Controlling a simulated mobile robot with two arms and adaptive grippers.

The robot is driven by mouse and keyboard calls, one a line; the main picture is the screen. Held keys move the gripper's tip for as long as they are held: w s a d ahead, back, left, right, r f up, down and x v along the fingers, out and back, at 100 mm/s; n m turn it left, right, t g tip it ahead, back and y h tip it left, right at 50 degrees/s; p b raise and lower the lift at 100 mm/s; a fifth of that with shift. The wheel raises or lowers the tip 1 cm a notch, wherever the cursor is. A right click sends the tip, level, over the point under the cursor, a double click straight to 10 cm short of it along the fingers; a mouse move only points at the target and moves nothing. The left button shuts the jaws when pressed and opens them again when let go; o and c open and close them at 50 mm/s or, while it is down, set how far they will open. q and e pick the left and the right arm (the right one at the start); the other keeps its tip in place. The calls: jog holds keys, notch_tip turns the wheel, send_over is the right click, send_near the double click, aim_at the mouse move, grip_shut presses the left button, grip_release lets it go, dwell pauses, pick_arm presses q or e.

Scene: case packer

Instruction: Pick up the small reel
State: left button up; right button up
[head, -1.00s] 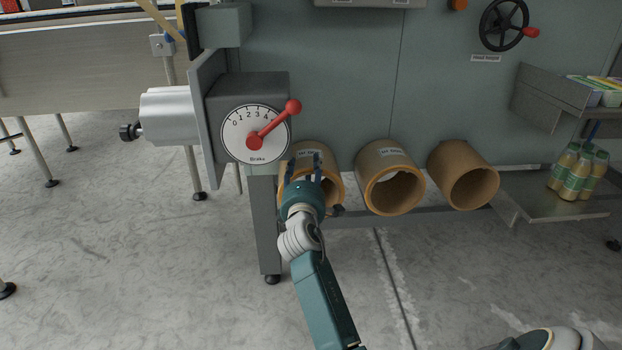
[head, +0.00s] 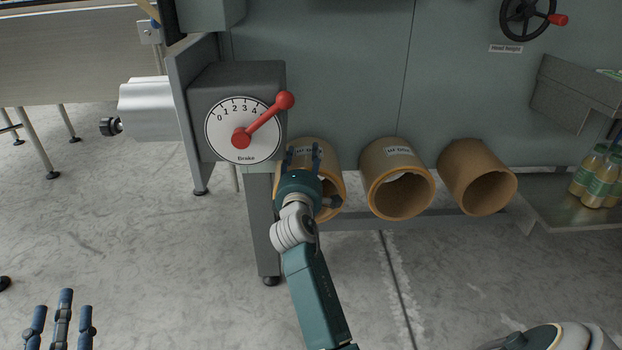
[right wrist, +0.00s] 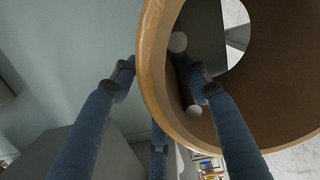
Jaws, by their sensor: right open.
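No thing is plainly a small reel in these views. My right gripper (head: 302,160) is open at the mouth of the leftmost brown tube (head: 332,176). In the right wrist view my gripper (right wrist: 162,75) straddles the rim of this tube (right wrist: 152,62), one finger outside and one inside the opening. A dark piece with pale round ends (right wrist: 178,42) shows inside the tube, partly behind a finger; I cannot tell what it is. My left gripper (head: 62,310) is open and empty at the lower left, above the floor.
Two more tubes, a middle one (head: 366,180) and a right one (head: 458,172), lie alongside. A brake dial with a red lever (head: 262,120) stands above left. Bottles (head: 590,175) stand on a shelf at right. The floor in front is free.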

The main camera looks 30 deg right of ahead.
jog(key=shift+a+r, duration=0.1)
jog(key=shift+r, duration=0.05)
grip_shut()
jog(key=shift+r, duration=0.3)
